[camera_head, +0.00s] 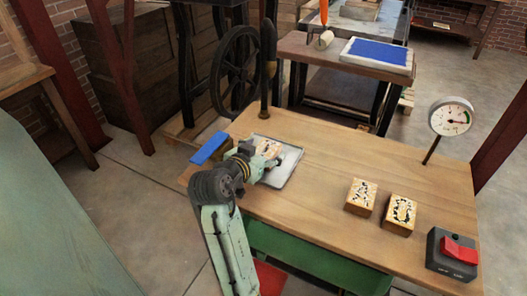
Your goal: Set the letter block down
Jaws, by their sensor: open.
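A wooden letter block (268,147) with a dark pattern on top is on the grey metal tray (289,168) at the table's left. My gripper (262,156) is open at this block, and its fingers hide part of it. I cannot tell whether they touch it. Two more wooden letter blocks, one (361,195) and another (400,213), lie apart on the right half of the wooden table, black-and-white patterns facing up.
A blue block (209,148) lies at the table's left edge. A dark upright lever (267,60) stands behind the tray. A round gauge (451,117) and a red switch box (453,254) are at the right. The table's middle is clear.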

